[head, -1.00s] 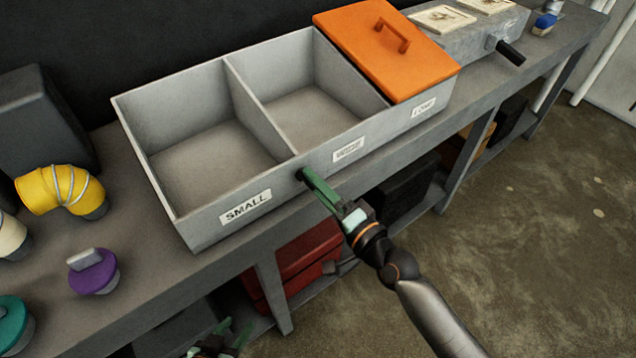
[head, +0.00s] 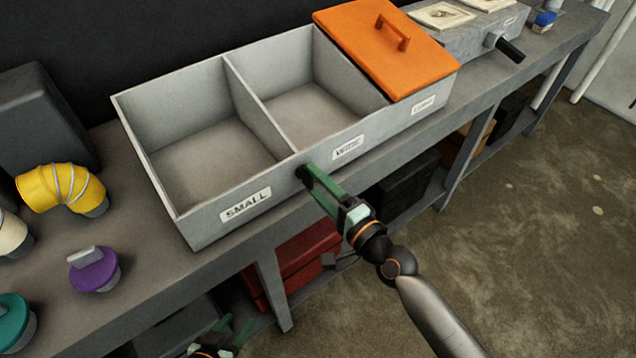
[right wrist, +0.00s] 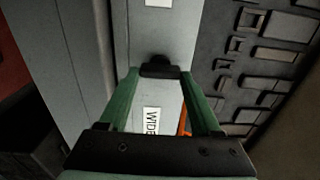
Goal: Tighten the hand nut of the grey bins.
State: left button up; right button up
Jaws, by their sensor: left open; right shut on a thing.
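The grey bins (head: 205,223) are an open-topped box on the bench, with compartments labelled SMALL, WIDE and a third, hard-to-read label. The black hand nut (right wrist: 160,62) sits on the front wall between the SMALL and WIDE labels. My right gripper (head: 306,176) is shut on the hand nut, one green finger on each side in the right wrist view (right wrist: 160,72). In the head view the fingertips mostly hide the nut. My left gripper (head: 222,338) is open and empty, low at the bottom edge, partly cut off.
An orange lid (head: 385,50) covers the third compartment. A yellow elbow (head: 60,188), a purple-capped piece (head: 94,268) and a teal one (head: 12,318) stand on the bench (head: 150,300) at left. A black handle (head: 508,50) juts out at back right. Open floor lies right.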

jog(key=o, duration=1.4)
jog(key=shift+b+v, duration=0.9)
jog(key=shift+v, duration=5.35)
